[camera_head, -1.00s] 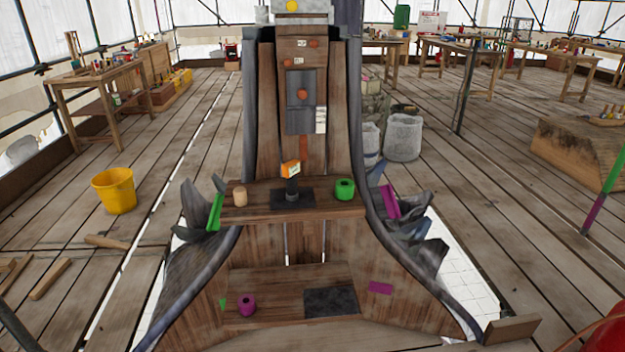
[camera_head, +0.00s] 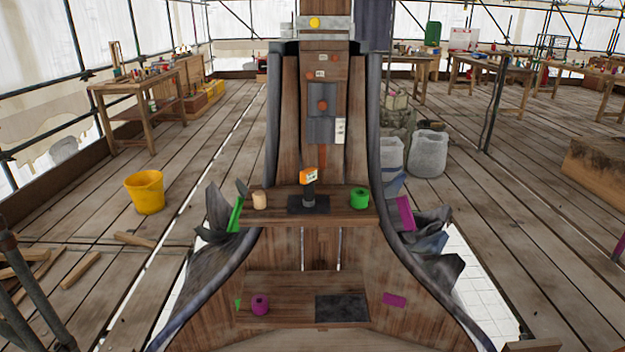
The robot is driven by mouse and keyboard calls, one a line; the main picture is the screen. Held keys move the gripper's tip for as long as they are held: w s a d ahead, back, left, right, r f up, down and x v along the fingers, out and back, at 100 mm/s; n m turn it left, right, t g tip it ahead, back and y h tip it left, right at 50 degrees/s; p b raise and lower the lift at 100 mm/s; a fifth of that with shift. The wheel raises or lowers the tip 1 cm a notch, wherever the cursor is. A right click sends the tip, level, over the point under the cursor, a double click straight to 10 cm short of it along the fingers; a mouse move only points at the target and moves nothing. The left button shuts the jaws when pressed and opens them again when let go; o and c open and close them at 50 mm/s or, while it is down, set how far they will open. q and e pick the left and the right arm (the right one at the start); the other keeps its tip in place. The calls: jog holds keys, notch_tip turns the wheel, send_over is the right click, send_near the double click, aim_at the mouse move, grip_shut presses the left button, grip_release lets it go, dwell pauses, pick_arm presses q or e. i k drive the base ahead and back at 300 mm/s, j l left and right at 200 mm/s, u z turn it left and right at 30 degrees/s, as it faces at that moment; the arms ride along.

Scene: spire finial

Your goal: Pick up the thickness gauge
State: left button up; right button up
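What looks like the thickness gauge (camera_head: 309,186), with an orange head and a dark handle, stands upright on a dark pad (camera_head: 294,207) on the upper wooden shelf (camera_head: 330,217) of the spire. A tan wooden cylinder (camera_head: 260,200) stands to its left and a green roll (camera_head: 359,198) to its right, both apart from it. Neither of my grippers is in view.
The lower shelf (camera_head: 290,283) holds a magenta roll (camera_head: 260,305) and a dark pad (camera_head: 341,307). Torn dark sheeting (camera_head: 432,247) flanks the spire. A yellow bucket (camera_head: 145,192) stands on the plank floor at left. Dark poles (camera_head: 28,290) cross the lower left corner.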

aim_at(307, 176)
jog(key=i+j+z, duration=0.15)
jog(key=j, duration=0.15)
jog(key=i+j+z, duration=0.75)
jog(key=j, duration=0.15)
